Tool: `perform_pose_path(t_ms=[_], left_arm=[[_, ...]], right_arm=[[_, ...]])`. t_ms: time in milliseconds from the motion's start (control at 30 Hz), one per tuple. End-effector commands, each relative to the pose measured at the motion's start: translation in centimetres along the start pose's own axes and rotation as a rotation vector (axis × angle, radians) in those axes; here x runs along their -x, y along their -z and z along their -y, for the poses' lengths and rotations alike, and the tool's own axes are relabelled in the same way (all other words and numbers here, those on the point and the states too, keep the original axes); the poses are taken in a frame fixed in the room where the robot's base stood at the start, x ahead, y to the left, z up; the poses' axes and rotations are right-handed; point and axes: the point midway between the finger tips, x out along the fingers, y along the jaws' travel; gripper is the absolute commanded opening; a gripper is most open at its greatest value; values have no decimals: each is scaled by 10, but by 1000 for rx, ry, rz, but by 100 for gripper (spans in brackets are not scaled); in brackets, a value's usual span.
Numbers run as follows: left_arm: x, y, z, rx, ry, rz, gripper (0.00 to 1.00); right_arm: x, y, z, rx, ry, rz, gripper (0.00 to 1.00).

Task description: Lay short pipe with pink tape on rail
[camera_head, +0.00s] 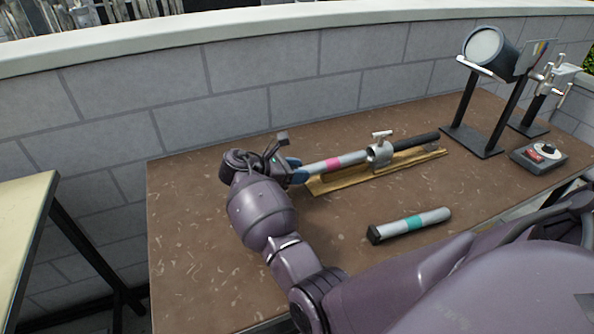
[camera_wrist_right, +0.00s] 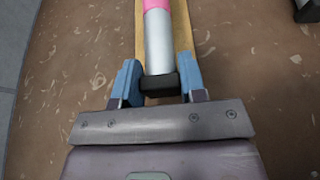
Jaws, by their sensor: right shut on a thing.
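The short pipe with pink tape (camera_head: 350,158) is silver with a pink band and lies lengthwise along the wooden rail (camera_head: 350,183). It also shows in the right wrist view (camera_wrist_right: 158,45), with a dark cap at its near end. My right gripper (camera_head: 294,171) is shut on that near end, its blue fingers (camera_wrist_right: 158,82) on both sides of the cap. The rail shows beneath the pipe in the wrist view (camera_wrist_right: 182,30). I cannot tell whether the pipe touches the rail. My left gripper is not in view.
A metal clamp (camera_head: 380,154) and a black rod (camera_head: 415,141) stand at the rail's far part. A silver pipe with teal tape (camera_head: 430,219) lies in front on the brown table (camera_head: 190,250). A lamp (camera_head: 490,50) and a control box (camera_head: 540,157) stand right. A wall (camera_head: 240,75) runs behind.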

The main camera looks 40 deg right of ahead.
Motion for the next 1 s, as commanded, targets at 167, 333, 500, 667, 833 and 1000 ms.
perform_pose_path(t_ms=[167, 333, 500, 667, 833, 1000], left_arm=[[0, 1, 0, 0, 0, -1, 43], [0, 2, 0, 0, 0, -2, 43], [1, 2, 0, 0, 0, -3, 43], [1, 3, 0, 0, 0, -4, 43], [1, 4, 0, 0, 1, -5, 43], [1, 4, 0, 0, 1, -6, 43]], right_arm=[[0, 0, 0, -2, -1, 1, 7], [-1, 2, 0, -2, -1, 1, 7], [-1, 3, 0, -1, -1, 1, 7], [-2, 5, 0, -1, -1, 1, 7], [-3, 6, 0, 0, -1, 1, 7], [-3, 8, 0, -1, -1, 1, 7]])
